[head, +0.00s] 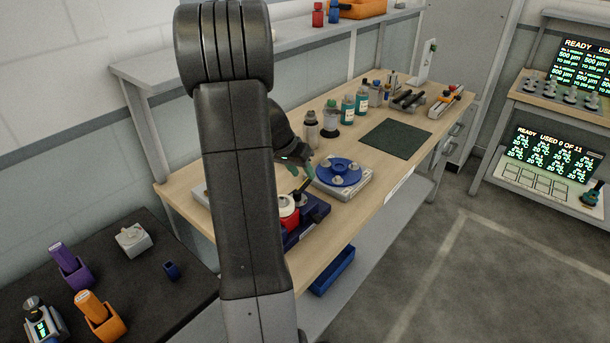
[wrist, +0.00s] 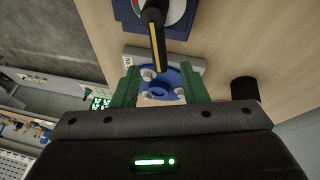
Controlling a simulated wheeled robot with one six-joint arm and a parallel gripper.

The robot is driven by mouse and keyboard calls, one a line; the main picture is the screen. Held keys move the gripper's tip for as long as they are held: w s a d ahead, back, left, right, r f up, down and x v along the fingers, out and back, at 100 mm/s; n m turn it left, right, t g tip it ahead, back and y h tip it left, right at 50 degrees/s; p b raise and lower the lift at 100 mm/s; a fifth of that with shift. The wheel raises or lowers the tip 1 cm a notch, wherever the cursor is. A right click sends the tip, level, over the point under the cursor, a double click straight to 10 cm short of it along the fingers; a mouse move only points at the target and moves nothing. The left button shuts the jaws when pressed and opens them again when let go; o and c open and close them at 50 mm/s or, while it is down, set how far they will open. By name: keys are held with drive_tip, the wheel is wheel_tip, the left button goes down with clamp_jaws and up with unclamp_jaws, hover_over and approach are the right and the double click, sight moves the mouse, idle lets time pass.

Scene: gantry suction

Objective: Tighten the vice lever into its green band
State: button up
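The vice (head: 309,213) is a dark blue block near the front edge of the bench, with a red and white round part (head: 288,209) on it. Its black lever (head: 302,187) sticks up beside that part. My gripper (head: 302,171) has green fingers and is just above the lever. In the wrist view the fingers stand apart, and the lever lies across the gap's far side; contact cannot be told.
A grey device with a blue round plate (head: 340,172) stands right of the vice, close to my gripper. Bottles (head: 348,108) and a dark green mat (head: 395,139) are farther along the bench. A blue bin (head: 333,271) sits below. My arm hides the bench's left part.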

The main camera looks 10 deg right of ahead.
sight(307, 179)
drive_tip(key=shift+x, duration=1.7)
clamp_jaws()
